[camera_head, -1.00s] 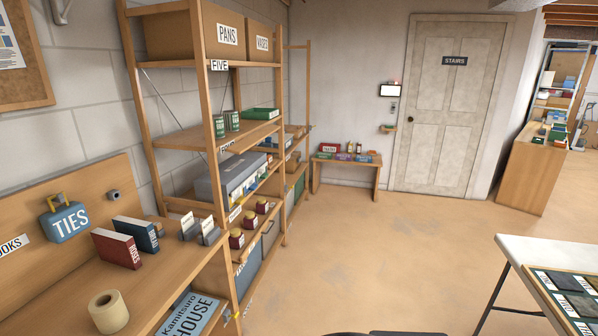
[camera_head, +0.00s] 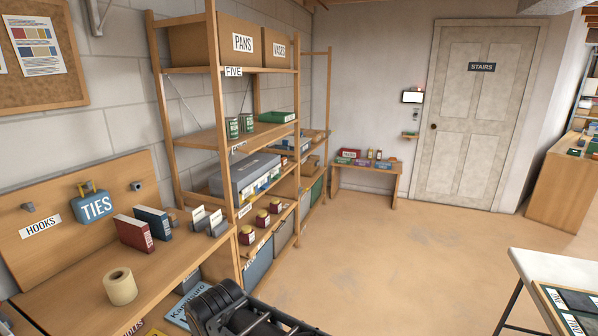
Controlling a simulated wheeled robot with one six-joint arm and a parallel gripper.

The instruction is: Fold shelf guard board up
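The wooden shelf rack (camera_head: 217,110) stands left of centre. It has several levels, with a "FIVE" label (camera_head: 234,72) on an upper edge. A lower shelf with red jars (camera_head: 262,218) has a wooden strip (camera_head: 264,243) along its front. I cannot tell whether this strip is the guard board or how it is hinged. Black parts of my arm show at the bottom edge, in front of the rack's foot. My gripper's fingertips are not seen.
A workbench (camera_head: 75,282) at left holds a tape roll (camera_head: 120,287) and two books (camera_head: 134,233). Boxes (camera_head: 205,47) fill the top shelf. A white table (camera_head: 530,268) stands at the lower right. The floor (camera_head: 385,255) between is clear.

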